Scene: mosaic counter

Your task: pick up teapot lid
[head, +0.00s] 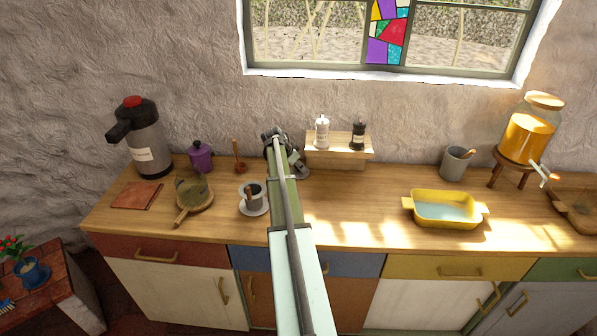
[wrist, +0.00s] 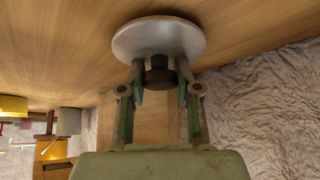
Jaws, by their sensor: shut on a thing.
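The teapot lid is a round silver-grey disc (wrist: 160,38) with a dark knob (wrist: 160,72) in the wrist view. My gripper (wrist: 161,85) has its two green fingers closed on either side of the knob. The lid is over or on the wooden counter; I cannot tell whether it touches the wood. In the head view my gripper (head: 287,158) is near the back of the counter, left of the small wooden shelf. A grey edge, probably the lid (head: 302,172), shows beside it; the rest is hidden by my arm.
The wooden shelf (head: 338,152) holds a white shaker (head: 322,132) and a dark one (head: 358,135). A yellow dish (head: 445,221) is to the right.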

